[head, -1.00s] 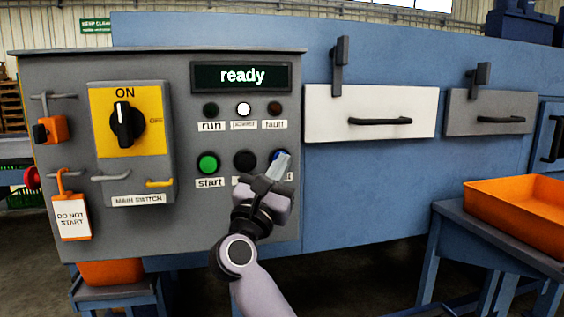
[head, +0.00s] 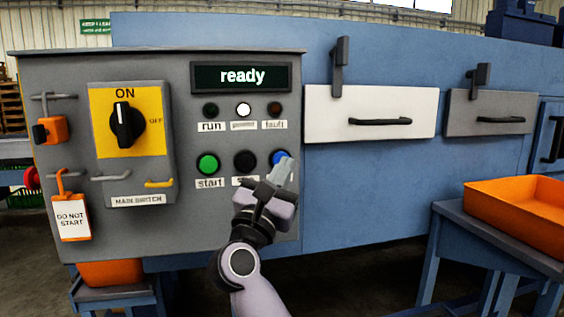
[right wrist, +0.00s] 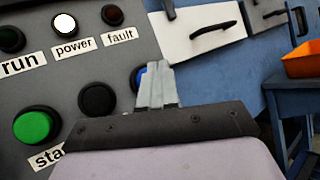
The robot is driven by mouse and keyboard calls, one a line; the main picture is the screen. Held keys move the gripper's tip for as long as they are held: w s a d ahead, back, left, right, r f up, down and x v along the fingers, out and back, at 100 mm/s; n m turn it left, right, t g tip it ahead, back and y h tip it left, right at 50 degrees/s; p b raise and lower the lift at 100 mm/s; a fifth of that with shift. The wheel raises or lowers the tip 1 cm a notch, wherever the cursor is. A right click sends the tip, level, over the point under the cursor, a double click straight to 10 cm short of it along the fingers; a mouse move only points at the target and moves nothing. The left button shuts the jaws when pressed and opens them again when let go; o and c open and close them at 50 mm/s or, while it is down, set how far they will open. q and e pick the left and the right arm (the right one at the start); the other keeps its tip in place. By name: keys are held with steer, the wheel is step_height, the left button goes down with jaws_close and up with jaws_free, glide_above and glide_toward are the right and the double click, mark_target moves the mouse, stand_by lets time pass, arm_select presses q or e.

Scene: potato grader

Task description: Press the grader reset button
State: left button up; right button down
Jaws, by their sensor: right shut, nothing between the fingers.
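The blue button (head: 279,157) sits at the right end of the lower button row on the grey control panel (head: 225,230). Its label is hidden behind my right gripper (head: 283,167). The gripper is shut and empty, its fingertips just in front of the blue button's lower part; I cannot tell if they touch. In the right wrist view the fingertips (right wrist: 155,75) cover most of the blue button (right wrist: 140,76). The display (head: 242,76) reads "ready". The white power lamp (head: 243,109) is lit; the run and fault lamps look dark. My left gripper is not in view.
A green start button (head: 207,164) and a black button (head: 244,162) sit left of the blue one. The main switch (head: 124,124) points to ON. A "do not start" tag (head: 71,219) hangs at left. An orange tray (head: 520,205) stands on a blue table at right.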

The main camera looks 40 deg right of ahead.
steer(key=s+a, duration=0.1)
steer(key=s, duration=0.1)
steer(key=s+a, duration=0.1)
steer(key=s, duration=0.1)
steer(key=shift+s+a, duration=0.15)
steer(key=shift+a, duration=0.05)
stand_by(0.9)
steer(key=w+a+f+m+t+y+p, duration=0.1)
steer(key=a+f+m+t+y+p, duration=0.1)
steer(key=a+f+m+t+y, duration=0.65)
steer(key=w+a+f+m+y+p, duration=0.15)
steer(key=m+y, duration=0.45)
steer(key=m, duration=0.7)
steer(key=a+f+m+t+y+p, duration=0.3)
steer(key=a+f+m+t+y, duration=0.15)
steer(key=m+y, duration=0.5)
steer(key=s+f+n+g+p, duration=0.1)
steer(key=s+f+n+g, duration=0.3)
steer(key=f, duration=0.4)
steer(key=s+a+f+n+g+p, duration=0.1)
steer(key=s+f+n+g, duration=0.3)
steer(key=f, duration=0.5)
steer(key=s+f+n+g+p, duration=0.1)
steer(key=s+f+n+g, duration=0.3)
steer(key=s+f, duration=0.4)
steer(key=shift+a+f+n+p, duration=0.2)
steer(key=shift+f+n+p, duration=0.1)
steer(key=shift+f+n, duration=0.35)
